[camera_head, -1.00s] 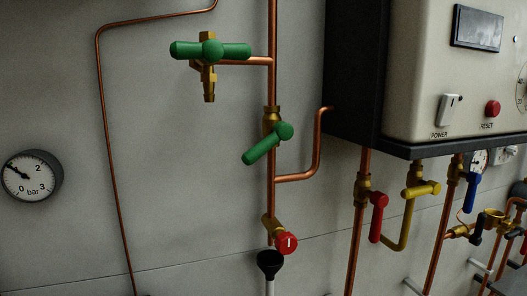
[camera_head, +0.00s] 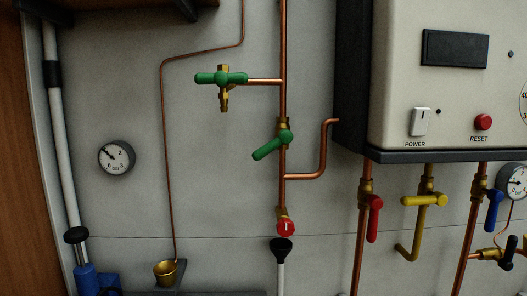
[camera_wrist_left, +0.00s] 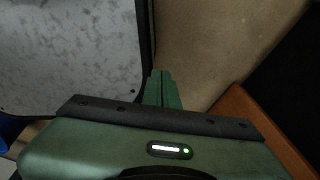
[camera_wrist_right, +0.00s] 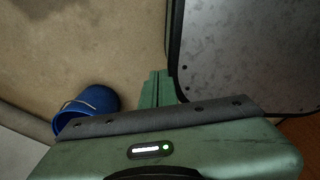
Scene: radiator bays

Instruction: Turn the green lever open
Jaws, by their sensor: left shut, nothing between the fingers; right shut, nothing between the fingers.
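Two green levers show in the head view. The upper green lever (camera_head: 222,78) lies level across a brass tap at the end of a short side pipe. The lower green lever (camera_head: 268,149) is on a brass valve in the vertical copper pipe (camera_head: 283,40) and slants down to the left. Neither gripper shows in the head view. My left gripper (camera_wrist_left: 162,76) is shut and empty in the left wrist view, over a tan floor. My right gripper (camera_wrist_right: 156,76) is shut and empty in the right wrist view, also over the floor. Both are away from the levers.
The boiler (camera_head: 445,95) juts out at the right, with red (camera_head: 374,218), yellow (camera_head: 424,200) and blue (camera_head: 494,209) levers below. A round gauge (camera_head: 116,158) is at the left. A brass cup (camera_head: 166,273) sits low.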

